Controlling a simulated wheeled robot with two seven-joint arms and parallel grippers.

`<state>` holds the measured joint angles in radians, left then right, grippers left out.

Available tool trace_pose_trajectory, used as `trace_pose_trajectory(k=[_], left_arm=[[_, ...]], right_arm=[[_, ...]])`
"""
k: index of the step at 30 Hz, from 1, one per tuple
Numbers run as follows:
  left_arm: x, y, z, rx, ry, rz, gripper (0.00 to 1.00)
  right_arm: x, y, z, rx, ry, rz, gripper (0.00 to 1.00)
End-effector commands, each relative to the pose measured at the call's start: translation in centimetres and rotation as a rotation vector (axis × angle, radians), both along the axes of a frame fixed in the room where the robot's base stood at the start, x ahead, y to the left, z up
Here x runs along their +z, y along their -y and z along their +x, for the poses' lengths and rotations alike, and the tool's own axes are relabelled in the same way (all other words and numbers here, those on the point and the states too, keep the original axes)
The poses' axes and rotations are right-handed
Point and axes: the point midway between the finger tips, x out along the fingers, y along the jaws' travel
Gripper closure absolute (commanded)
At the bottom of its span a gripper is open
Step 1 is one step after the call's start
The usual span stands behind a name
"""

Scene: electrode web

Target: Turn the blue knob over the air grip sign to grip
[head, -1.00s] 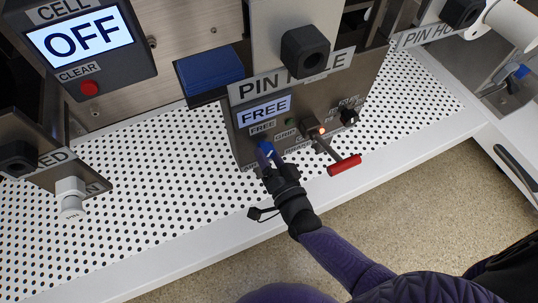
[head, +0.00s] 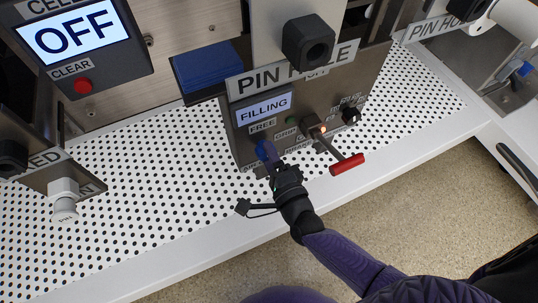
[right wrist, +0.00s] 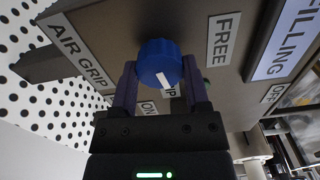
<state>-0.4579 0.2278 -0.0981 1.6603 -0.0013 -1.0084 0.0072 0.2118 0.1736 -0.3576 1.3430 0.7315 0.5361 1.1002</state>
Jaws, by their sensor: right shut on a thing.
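The blue knob (right wrist: 160,64) is on the front of the metal box, beside the AIR GRIP sign (right wrist: 75,48) in the right wrist view. Its white pointer mark is tilted in that view. My right gripper (right wrist: 158,88) is shut on the knob, one finger on each side. My left gripper is not in view.
A red-handled lever (head: 347,164) sticks out to the right of my gripper. A black knob (head: 351,116) is at the box's right. A blue pad (head: 208,67) is at its upper left.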

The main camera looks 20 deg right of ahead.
Motion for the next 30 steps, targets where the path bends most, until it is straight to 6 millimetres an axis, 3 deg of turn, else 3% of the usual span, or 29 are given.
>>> trace_pose_trajectory(k=[12,29,30], left_arm=[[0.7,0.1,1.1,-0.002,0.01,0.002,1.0],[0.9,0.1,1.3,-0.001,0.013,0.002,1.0],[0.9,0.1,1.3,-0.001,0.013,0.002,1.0]], right_arm=[[-0.2,0.0,-0.1,0.002,-0.012,0.171,0.99],[-0.2,0.0,-0.1,0.0,-0.013,0.198,0.99],[-0.2,0.0,-0.1,0.0,-0.013,0.198,0.34]])
